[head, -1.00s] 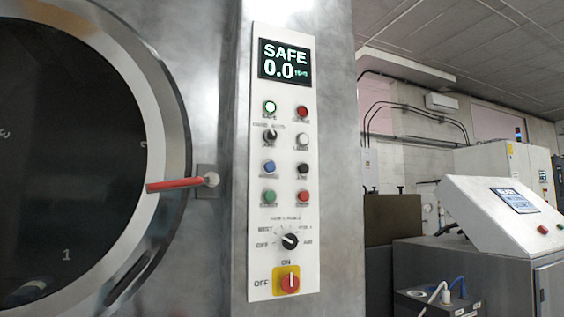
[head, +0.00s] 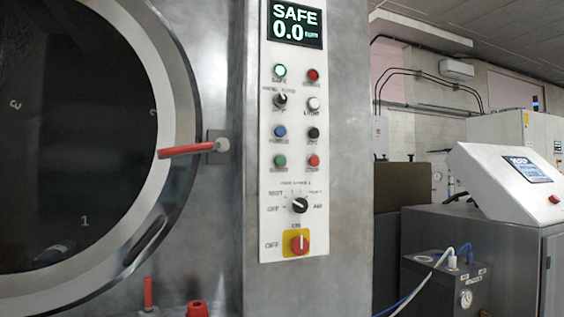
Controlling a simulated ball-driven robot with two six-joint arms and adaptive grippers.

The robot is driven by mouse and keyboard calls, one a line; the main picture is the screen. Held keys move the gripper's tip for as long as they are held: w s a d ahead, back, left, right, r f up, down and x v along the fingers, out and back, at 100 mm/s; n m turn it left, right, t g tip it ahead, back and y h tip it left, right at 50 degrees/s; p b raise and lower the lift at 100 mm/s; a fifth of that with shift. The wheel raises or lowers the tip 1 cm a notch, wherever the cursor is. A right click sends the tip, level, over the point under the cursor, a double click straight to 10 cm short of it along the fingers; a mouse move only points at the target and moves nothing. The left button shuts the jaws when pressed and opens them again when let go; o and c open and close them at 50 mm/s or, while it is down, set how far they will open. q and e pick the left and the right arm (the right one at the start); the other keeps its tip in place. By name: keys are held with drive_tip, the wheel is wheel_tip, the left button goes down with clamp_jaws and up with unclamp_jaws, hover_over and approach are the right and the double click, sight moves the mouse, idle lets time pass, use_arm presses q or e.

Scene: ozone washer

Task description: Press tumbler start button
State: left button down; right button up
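The white control panel (head: 293,217) is on the metal front of the washer, right of the round door. It has a green lit lamp (head: 280,71) and a red one (head: 313,75) at the top, then a black selector and a white button. Below are a blue button (head: 280,132), a black button, a green button (head: 280,161) and a red button (head: 314,160). The small labels are too blurred to tell which is the tumbler start. A rotary selector (head: 299,205) and a red switch on a yellow plate (head: 299,244) are lower down. Neither gripper is in view.
The display (head: 295,24) reads SAFE 0.0. The round dark door (head: 80,130) has a red-handled latch (head: 190,150) sticking out near the panel. Red fittings (head: 197,309) are at the bottom. A grey console (head: 515,180) stands at the right, with a dark box (head: 440,277) before it.

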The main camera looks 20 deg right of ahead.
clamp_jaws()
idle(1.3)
